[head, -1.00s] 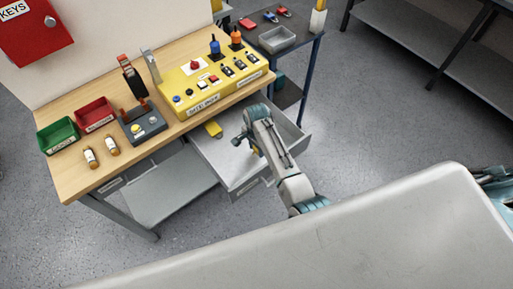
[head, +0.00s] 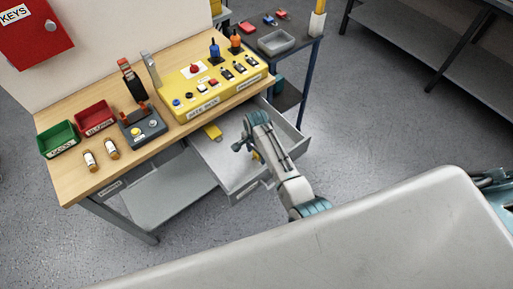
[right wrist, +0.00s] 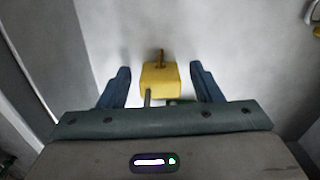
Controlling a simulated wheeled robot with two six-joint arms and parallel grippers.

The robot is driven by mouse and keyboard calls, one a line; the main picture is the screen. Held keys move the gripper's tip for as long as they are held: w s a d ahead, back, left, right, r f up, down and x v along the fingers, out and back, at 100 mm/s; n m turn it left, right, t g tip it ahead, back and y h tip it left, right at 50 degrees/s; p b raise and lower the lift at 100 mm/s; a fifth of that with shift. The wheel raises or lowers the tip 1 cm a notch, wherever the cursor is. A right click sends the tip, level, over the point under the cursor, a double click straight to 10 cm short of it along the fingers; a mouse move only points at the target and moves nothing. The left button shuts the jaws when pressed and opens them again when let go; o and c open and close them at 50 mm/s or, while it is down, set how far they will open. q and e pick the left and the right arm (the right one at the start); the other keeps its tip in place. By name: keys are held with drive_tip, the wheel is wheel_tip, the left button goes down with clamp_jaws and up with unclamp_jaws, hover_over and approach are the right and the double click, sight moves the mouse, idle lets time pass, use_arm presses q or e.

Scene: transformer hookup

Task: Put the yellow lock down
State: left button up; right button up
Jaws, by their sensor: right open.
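The yellow lock (right wrist: 160,79) is a small yellow block with a thin metal shackle. In the right wrist view it sits between the two blue fingers of my right gripper (right wrist: 160,74), with a gap on each side. The gripper is open. In the head view my right gripper (head: 247,147) is low in the open drawer, and a little of the yellow lock (head: 257,156) shows beside it. The lock appears to be on the drawer floor, though its underside is hidden. My left gripper is not in view.
The open grey drawer (head: 240,187) holds another yellow item (head: 213,132) near its back. Above it is the wooden bench (head: 80,182) with a yellow control box (head: 187,108), a green bin (head: 58,138) and a red bin (head: 96,116). A blue-framed cart (head: 303,103) stands behind.

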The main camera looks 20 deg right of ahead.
wheel_tip(320, 180, up, 12)
drive_tip(key=b, duration=0.2)
idle(0.4)
